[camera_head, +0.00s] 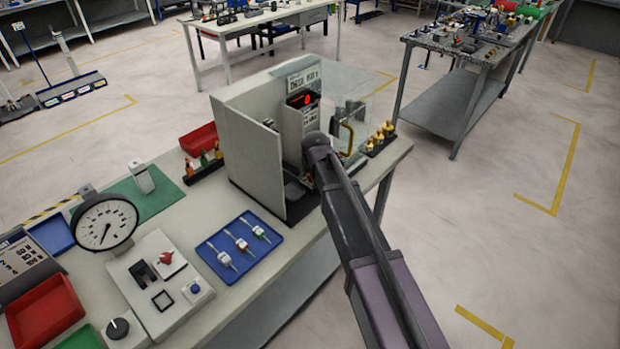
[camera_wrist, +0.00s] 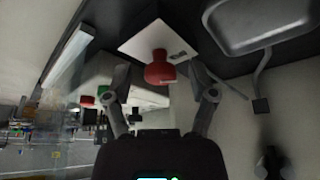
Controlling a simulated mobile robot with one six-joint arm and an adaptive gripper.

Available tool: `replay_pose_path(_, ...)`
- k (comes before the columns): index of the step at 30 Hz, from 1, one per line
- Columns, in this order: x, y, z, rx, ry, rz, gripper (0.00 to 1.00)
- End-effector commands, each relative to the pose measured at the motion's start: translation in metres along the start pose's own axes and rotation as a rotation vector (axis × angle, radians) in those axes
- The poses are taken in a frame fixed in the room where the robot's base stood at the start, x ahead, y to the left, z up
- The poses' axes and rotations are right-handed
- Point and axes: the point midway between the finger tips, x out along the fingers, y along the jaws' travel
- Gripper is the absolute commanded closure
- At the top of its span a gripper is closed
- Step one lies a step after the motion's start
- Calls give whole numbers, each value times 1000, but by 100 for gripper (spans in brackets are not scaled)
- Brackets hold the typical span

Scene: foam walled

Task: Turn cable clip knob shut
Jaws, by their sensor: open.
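In the wrist view a red knob (camera_wrist: 159,70) stands out from a white plate (camera_wrist: 150,43) with a small dark marking. I take it for the cable clip knob; no cable is clearly seen at it. My gripper (camera_wrist: 163,88) is open, one finger on each side of the picture, with the knob between and a little beyond the fingertips. I see no contact. In the head view my arm reaches into a grey walled booth (camera_head: 252,150), and my arm and the booth's walls hide the knob and most of my gripper.
The booth has solid walls and a clear panel (camera_head: 365,88) at right. A grey tray-like part (camera_wrist: 265,22) on a stem is close by at upper right in the wrist view. A blue tray (camera_head: 215,263) and a panel with a red switch (camera_head: 166,258) are outside.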

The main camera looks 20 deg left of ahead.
Motion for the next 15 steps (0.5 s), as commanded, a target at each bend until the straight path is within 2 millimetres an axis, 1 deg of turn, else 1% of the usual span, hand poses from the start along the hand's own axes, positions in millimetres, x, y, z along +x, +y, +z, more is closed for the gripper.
replay_pose_path(10,1,0,0,0,0,0,27)
replay_pose_path(11,1,0,0,0,0,0,36)
replay_pose_path(12,1,0,0,0,0,0,48)
replay_pose_path(14,1,0,0,0,0,0,66)
replay_pose_path(15,1,0,0,0,0,0,77)
